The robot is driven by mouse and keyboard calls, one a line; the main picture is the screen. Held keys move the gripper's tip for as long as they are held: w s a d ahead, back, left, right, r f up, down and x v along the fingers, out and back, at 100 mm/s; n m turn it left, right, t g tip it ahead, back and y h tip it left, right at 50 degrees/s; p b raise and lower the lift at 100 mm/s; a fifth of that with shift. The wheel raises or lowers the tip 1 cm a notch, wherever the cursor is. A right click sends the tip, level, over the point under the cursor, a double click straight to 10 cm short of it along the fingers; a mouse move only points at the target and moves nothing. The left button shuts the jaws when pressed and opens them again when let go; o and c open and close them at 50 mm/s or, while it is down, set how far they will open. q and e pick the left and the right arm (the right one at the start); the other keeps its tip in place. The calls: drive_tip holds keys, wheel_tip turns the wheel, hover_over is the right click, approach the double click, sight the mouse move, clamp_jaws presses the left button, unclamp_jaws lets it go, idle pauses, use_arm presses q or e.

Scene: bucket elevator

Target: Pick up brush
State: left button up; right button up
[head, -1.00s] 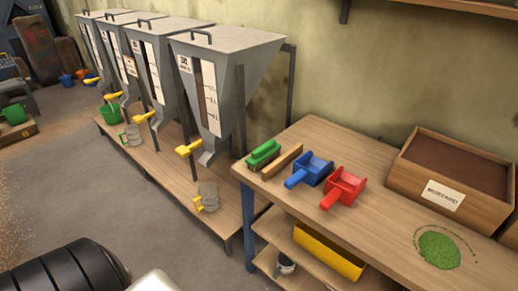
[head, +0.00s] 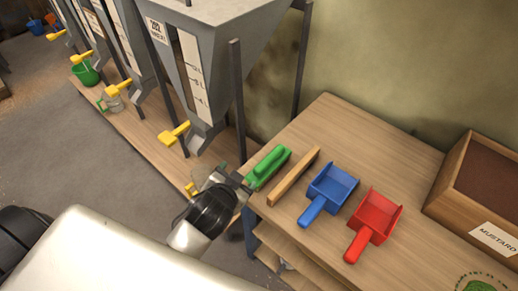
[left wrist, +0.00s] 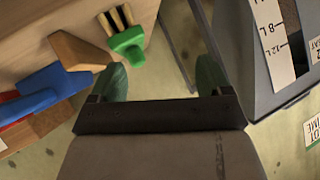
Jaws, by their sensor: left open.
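The brush (head: 267,166) is a green block with a raised green grip. It lies at the left end of the wooden table, next to a wooden bar. In the left wrist view the brush (left wrist: 127,43) shows dark and pale bristles and lies just beyond the left finger. My left gripper (head: 228,177) is open and empty, at the table's left edge close to the brush's near end. In the left wrist view the gap between its fingers (left wrist: 162,78) is clear, with the brush off to the left. My right gripper is not in view.
The wooden bar (head: 294,176), a blue scoop (head: 331,188) and a red scoop (head: 376,216) lie to the brush's right. A wooden box (head: 474,192) stands further right. Grey hoppers with yellow handles (head: 174,133) stand left of the table. The table (head: 335,125) is bare behind the scoops.

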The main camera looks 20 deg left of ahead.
use_arm(q)
drive_tip(key=w+d+r+m+t+h, duration=0.3)
drive_tip(key=d+r+m+t, duration=0.15)
drive_tip(key=r, duration=0.45)
drive_tip(key=w+d+r+m+t+h, duration=0.3)
drive_tip(key=w+d+r+m+t, duration=0.15)
drive_tip(key=r, duration=0.35)
drive_tip(key=s+d+m+g+h, duration=0.3)
drive_tip(key=d+m+g+h, duration=1.05)
drive_tip(key=m, duration=0.85)
drive_tip(key=m+g+y, duration=0.5)
drive_tip(key=g+y, duration=0.2)
drive_tip(key=y, duration=1.1)
hover_over(269, 157)
wheel_tip(269, 157, down, 11)
drive_tip(key=shift+w+d+f, duration=0.1)
drive_tip(key=shift+w+f, duration=0.05)
wheel_tip(269, 157, down, 5)
drive_tip(key=shift+r+p, duration=0.15)
drive_tip(key=shift+p, duration=0.25)
drive_tip(key=shift+f+p, duration=0.8)
drive_tip(key=shift+f, duration=2.2)
drive_tip(key=c, duration=0.9)
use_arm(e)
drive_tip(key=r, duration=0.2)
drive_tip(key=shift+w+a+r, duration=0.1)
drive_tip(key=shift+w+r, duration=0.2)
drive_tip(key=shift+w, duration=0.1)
